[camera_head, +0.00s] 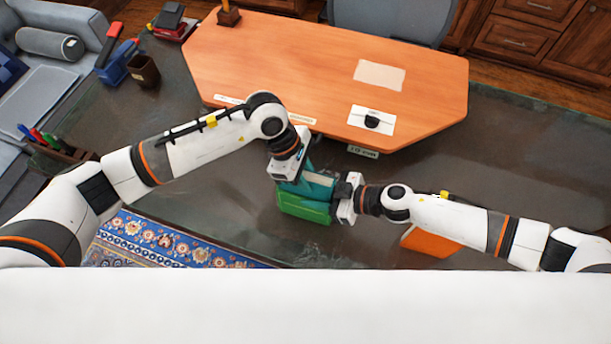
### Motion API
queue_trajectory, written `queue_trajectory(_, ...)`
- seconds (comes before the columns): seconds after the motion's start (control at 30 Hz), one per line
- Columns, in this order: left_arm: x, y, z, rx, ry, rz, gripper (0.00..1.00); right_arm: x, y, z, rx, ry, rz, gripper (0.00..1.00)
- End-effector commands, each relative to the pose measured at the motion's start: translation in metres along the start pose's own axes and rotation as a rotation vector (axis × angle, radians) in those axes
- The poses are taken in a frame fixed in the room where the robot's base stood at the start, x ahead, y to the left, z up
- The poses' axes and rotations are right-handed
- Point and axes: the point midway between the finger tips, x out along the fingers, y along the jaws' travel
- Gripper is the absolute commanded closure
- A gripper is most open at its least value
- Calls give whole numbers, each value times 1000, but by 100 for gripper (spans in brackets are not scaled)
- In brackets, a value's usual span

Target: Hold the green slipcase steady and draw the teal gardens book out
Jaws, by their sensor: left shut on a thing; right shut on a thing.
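The green slipcase (302,208) sits on the dark desk top, near the middle of the view. The teal gardens book (317,190) shows just behind and above the green, with a pale label on it. Part of the book is hidden by my grippers. My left gripper (291,183) reaches down from behind and is shut at the left part of the teal book. My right gripper (338,192) comes in from the right and is shut at the right end of the slipcase, close to the book. The exact finger contacts are hidden.
An orange wooden table top (300,70) lies behind, with a white card (372,121) and a pale sheet (380,75). An orange item (431,241) lies under my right arm. A pen holder (62,150) and a brown cup (144,71) stand at left. The desk's right side is clear.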

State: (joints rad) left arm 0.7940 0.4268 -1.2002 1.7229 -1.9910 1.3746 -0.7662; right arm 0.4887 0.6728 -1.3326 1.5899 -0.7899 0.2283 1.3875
Motion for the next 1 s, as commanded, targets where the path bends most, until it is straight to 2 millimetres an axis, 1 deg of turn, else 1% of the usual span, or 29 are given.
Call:
queue_trajectory(0.03, -5, -1, -9, 10, 19, -7, 100, 0, 0, -5, 5, 10, -3, 85)
queue_trajectory(0.17, -8, -2, -11, 10, 20, -8, 100, 0, 1, -5, 5, 9, -3, 85)
queue_trajectory(0.8, -38, -2, -23, 11, 21, -11, 100, 0, 2, -6, 6, 10, -1, 85)
queue_trajectory(1.0, -41, -2, -24, 11, 21, -10, 100, 0, 2, -6, 6, 10, 0, 85)
